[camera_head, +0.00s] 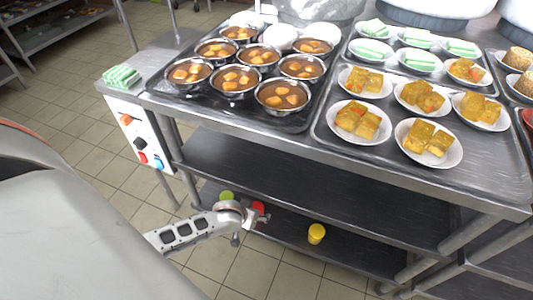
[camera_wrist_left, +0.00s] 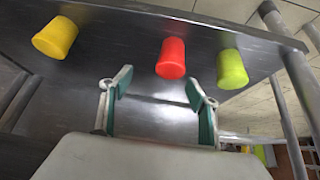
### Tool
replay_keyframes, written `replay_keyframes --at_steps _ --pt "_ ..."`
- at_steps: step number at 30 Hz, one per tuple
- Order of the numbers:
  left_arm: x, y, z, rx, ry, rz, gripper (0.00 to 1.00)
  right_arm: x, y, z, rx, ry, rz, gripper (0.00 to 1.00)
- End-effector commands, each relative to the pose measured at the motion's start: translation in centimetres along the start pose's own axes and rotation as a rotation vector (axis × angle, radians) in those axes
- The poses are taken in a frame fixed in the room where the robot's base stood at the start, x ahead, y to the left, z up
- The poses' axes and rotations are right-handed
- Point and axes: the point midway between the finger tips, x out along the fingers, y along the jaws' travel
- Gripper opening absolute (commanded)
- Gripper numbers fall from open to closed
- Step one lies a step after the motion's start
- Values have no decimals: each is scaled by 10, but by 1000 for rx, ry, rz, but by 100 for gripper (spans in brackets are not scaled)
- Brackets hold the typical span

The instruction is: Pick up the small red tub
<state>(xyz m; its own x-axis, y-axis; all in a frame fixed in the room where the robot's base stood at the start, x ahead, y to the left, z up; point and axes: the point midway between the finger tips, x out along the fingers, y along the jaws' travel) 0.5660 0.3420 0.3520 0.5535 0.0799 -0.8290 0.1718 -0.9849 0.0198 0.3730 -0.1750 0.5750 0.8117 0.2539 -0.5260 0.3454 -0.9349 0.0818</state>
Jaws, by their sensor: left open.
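The small red tub (camera_wrist_left: 171,58) stands on the low shelf between a yellow tub (camera_wrist_left: 55,37) and a green tub (camera_wrist_left: 231,68) in the left wrist view. My left gripper (camera_wrist_left: 158,88) is open and empty there, with the red tub just beyond its fingertips, not between them. In the head view the red tub (camera_head: 258,207) shows beside my left gripper (camera_head: 255,217), partly hidden by it. The green tub (camera_head: 227,196) is just left of it and the yellow tub (camera_head: 316,233) is to its right. My right gripper is not in view.
The tubs are on the bottom shelf (camera_head: 290,228) of a steel table, below a middle shelf (camera_head: 300,180). The table top holds a tray (camera_head: 290,122) of bowls and a tray (camera_head: 385,155) of plates. Table legs (camera_wrist_left: 302,95) stand right of the tubs in the wrist view.

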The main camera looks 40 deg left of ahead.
Motion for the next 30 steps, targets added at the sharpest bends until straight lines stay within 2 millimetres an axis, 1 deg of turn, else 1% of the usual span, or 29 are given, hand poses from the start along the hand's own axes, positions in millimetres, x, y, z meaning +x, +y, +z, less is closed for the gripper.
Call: replay_keyframes --at_steps 1,3,6,17,20,23,27,30 --pt "12 -9 9 -12 -20 -21 61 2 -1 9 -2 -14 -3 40" --pt "18 -16 6 -28 -26 -40 61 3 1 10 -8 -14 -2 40" --pt "23 -21 4 -40 -28 -52 61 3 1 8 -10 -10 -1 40" --pt "56 -24 8 -40 -32 -54 61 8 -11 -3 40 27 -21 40" --pt "70 -26 14 -39 -36 -56 61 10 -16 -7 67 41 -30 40" --pt "84 -26 18 -38 -39 -56 61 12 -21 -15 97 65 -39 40" --pt "96 -26 12 -41 -32 -54 61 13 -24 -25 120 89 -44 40" --pt "99 -26 9 -41 -28 -53 61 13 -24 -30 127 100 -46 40"
